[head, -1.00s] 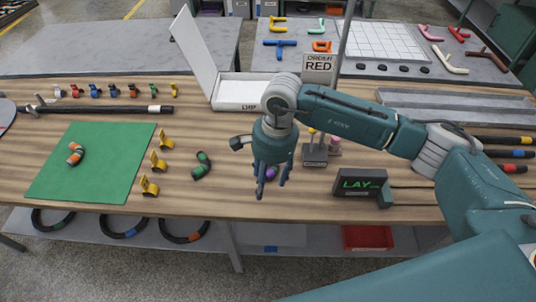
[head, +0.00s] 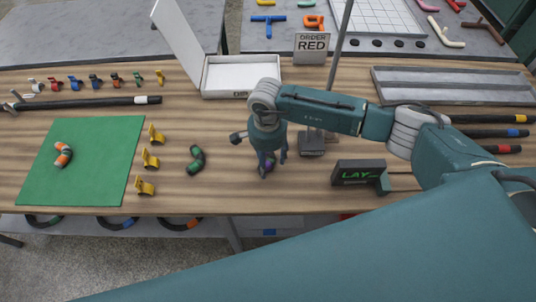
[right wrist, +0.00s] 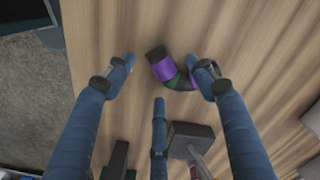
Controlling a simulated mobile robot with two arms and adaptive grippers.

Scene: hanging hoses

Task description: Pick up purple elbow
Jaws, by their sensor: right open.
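The purple elbow (right wrist: 166,69) lies on the wooden table in the right wrist view. It is a short curved black piece with purple bands and a green part in the middle. In the head view it shows only as a bit of purple (head: 268,162) behind my fingers. My right gripper (head: 271,168) points down over it, open. In the right wrist view the open fingers (right wrist: 164,75) spread around the elbow, and the right finger covers its right end. Whether any finger touches it, I cannot tell. My left gripper is not in view.
A green-banded elbow (head: 196,160) lies left of my right gripper. An orange-banded elbow (head: 63,155) lies on the green mat (head: 100,150). Yellow clips (head: 150,158) stand beside the mat. A dark stand (head: 313,143) and the LAY display (head: 358,173) are close on the right.

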